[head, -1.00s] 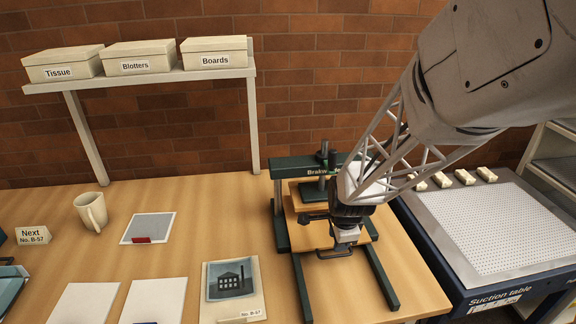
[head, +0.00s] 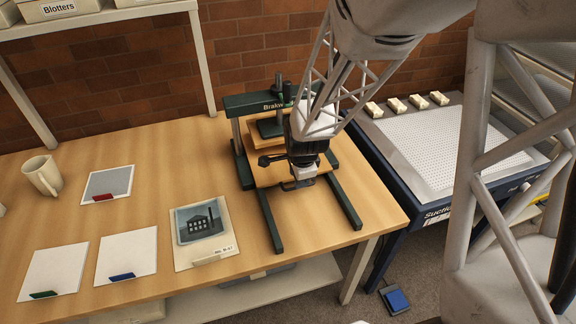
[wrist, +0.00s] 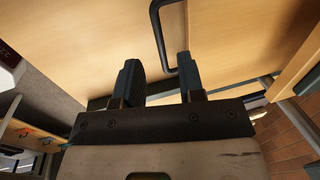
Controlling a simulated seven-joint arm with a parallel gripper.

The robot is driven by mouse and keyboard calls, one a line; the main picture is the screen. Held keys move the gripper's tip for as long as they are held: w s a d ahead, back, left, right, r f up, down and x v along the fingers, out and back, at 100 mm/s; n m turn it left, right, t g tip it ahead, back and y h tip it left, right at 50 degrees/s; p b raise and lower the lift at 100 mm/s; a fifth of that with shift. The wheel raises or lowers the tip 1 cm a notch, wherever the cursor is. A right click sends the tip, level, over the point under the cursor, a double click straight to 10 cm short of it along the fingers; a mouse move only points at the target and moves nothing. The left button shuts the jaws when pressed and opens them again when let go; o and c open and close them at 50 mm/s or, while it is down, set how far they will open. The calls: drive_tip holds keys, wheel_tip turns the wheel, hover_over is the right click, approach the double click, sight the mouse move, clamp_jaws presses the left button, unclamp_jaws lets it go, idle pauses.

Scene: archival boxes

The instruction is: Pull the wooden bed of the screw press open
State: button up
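The screw press (head: 240,140) has a dark green frame with two rails reaching forward over the table. Its wooden bed (head: 265,176) sits between the rails, partly hidden by my gripper. A dark bar handle (head: 296,185) is at the bed's front edge and shows in the wrist view (wrist: 159,30). My gripper (head: 302,175) points down over the front of the bed, close to the handle. In the wrist view my gripper's fingers (wrist: 159,72) stand apart. The handle runs near the right finger; I cannot tell whether they touch.
The suction table (head: 440,150) stands to the right of the wooden table (head: 150,200). A picture print (head: 203,228), white sheets (head: 127,254) and a mug (head: 43,175) lie to the left. Free tabletop lies between the front rails. A blue pedal (head: 396,299) is on the floor.

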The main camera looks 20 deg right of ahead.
drive_tip(key=shift+w+f, duration=0.2)
drive_tip(key=shift+f, duration=0.85)
drive_tip(key=shift+w+f, duration=0.2)
drive_tip(key=shift+f, duration=0.85)
clamp_jaws()
